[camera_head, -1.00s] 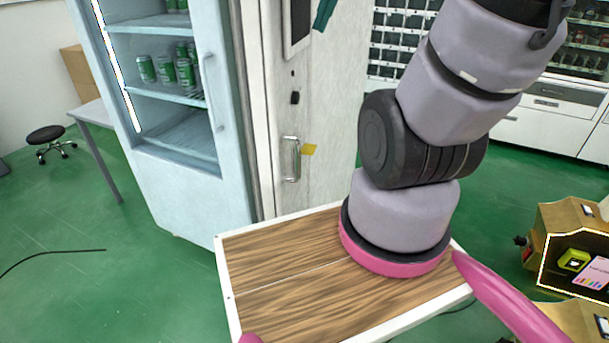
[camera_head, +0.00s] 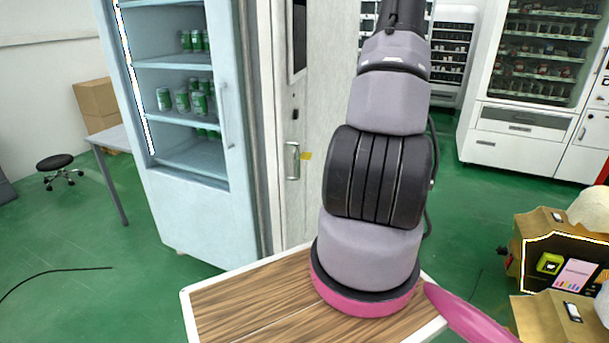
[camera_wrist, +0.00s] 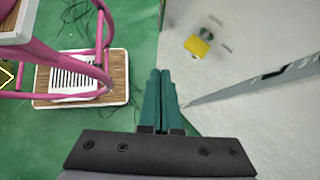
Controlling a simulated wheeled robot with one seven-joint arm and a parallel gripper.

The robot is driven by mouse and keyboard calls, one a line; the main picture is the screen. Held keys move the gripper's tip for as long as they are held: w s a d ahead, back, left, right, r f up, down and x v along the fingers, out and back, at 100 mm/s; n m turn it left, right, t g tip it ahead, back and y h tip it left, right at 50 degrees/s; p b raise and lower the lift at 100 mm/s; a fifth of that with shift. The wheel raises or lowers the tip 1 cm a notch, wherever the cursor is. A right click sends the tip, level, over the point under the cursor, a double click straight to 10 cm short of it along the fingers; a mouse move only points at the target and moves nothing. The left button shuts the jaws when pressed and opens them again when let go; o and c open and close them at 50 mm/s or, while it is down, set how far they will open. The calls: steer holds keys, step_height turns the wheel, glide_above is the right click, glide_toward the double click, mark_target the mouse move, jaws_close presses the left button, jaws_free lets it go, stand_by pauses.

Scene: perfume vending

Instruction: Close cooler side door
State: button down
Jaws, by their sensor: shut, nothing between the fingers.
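The cooler (camera_head: 190,215) stands at the left in the head view, with a glass front and green cans on its shelves. How far the panel stands open cannot be told. My gripper (camera_wrist: 161,72) shows in the wrist view with its teal fingers together and empty. A pale panel with a yellow tag (camera_wrist: 197,46) lies right of the fingers. The gripper is out of the head view, and my arm hides part of the panel's right side.
A vending machine (camera_head: 540,60) stands at the back right. Cardboard boxes (camera_head: 550,310) are at the lower right. A table (camera_head: 108,140) and a stool (camera_head: 56,165) are at the left. Green floor (camera_head: 100,230) is mostly free at the left, with a cable on it.

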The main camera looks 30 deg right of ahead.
steer(key=a+r+x, duration=0.2)
steer(key=x, duration=1.1)
steer(key=shift+w, duration=0.1)
